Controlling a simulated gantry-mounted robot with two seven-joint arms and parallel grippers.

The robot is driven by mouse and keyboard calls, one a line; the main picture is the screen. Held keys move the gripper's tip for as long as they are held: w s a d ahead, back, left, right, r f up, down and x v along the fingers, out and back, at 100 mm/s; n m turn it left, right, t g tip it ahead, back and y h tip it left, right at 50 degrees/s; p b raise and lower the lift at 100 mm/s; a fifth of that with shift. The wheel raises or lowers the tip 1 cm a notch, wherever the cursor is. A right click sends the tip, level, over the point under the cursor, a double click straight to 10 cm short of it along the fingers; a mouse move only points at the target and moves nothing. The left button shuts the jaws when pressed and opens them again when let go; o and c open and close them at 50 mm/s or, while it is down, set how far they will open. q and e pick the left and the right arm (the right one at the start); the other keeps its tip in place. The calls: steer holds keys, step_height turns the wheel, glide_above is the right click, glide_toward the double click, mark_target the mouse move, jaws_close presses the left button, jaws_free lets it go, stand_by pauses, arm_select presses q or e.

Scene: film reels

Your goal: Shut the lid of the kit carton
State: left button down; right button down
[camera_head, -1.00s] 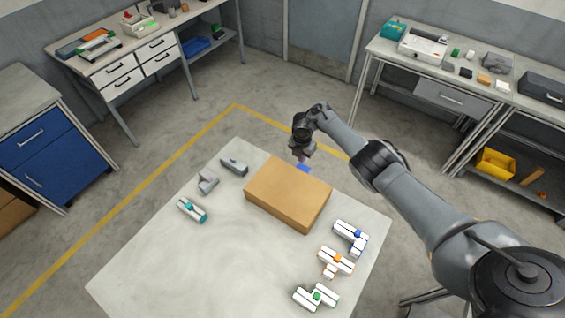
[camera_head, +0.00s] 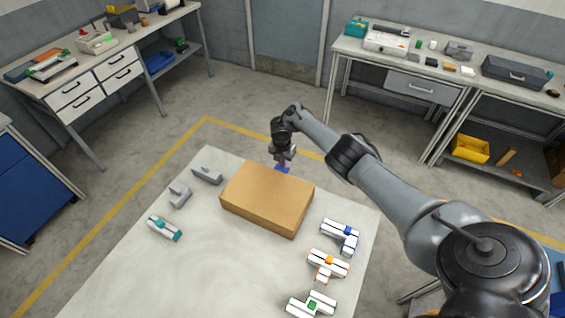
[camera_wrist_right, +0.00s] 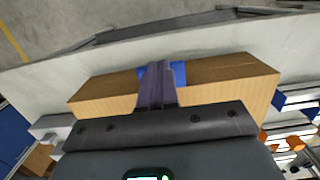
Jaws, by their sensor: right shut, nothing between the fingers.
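The kit carton (camera_head: 267,196) is a tan box on the pale table, with a flat top and no raised flap visible in the head view. A blue patch (camera_head: 282,169) shows at its far edge, and also in the wrist view (camera_wrist_right: 180,72), partly covered by my fingers. My right gripper (camera_head: 281,163) is shut and empty, pointing down at the carton's far edge beside the blue patch. In the wrist view its purple-grey fingers (camera_wrist_right: 157,85) overlap the carton (camera_wrist_right: 225,82); I cannot tell whether they touch it. My left gripper is not in view.
White assemblies with blue (camera_head: 341,235), orange (camera_head: 327,263) and green (camera_head: 312,305) parts lie on the table's right side. Grey pieces (camera_head: 179,194) and a teal-ended piece (camera_head: 164,228) lie at left. The table's front middle is clear. Benches stand behind.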

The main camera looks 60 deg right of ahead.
steer(key=shift+s+f, duration=0.15)
steer(key=shift+f, duration=0.15)
